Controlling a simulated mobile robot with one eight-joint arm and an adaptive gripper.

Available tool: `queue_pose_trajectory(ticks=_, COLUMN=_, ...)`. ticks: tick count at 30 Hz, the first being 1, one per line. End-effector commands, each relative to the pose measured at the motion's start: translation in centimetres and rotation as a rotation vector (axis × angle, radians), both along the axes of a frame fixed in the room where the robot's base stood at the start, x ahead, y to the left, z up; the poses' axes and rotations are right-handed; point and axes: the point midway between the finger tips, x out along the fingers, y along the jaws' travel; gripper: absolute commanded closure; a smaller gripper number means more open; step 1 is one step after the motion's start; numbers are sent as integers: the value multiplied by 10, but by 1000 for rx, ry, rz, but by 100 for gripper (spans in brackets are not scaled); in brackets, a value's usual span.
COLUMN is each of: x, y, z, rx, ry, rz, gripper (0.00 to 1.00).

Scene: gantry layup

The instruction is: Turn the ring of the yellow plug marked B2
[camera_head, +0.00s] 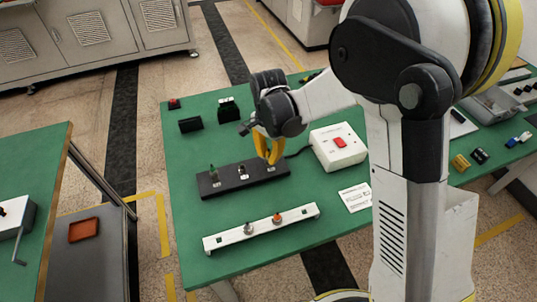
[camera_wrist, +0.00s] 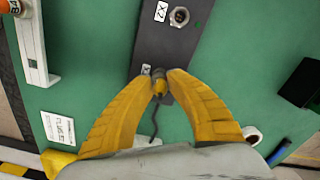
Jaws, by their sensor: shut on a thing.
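My gripper (camera_head: 268,158) is over the right end of a dark socket strip (camera_head: 222,183) in the head view. In the wrist view its two yellow fingers (camera_wrist: 160,92) are closed around a small plug (camera_wrist: 159,84), yellow with a grey part, at the strip (camera_wrist: 176,52). A dark cable runs from near the plug. I cannot read a B2 mark on it. A small label lies beside the plug on the strip. In the head view the fingers hide most of the plug.
The strip also bears a bare metal socket (camera_wrist: 180,16) and a greenish connector (camera_head: 212,172). A white rail (camera_head: 262,229) with an orange-topped plug (camera_head: 277,217) lies in front. A white box (camera_head: 338,147) with a red switch stands at right, near a paper card (camera_head: 355,198).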

Motion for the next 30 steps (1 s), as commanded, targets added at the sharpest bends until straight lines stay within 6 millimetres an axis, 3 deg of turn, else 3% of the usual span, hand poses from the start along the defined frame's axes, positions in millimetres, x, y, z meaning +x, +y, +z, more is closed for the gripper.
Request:
queue_pose_trajectory(ticks=20, x=0, y=0, z=0, rx=1, ry=1, rz=-61, gripper=100)
queue_pose_trajectory(ticks=21, x=0, y=0, z=0, rx=1, ry=1, rz=-61, gripper=71)
queue_pose_trajectory(ticks=23, x=0, y=0, z=0, rx=1, ry=1, rz=-60, gripper=54)
queue_pose_trajectory(ticks=30, x=0, y=0, z=0, rx=0, ry=0, rz=-60, gripper=54)
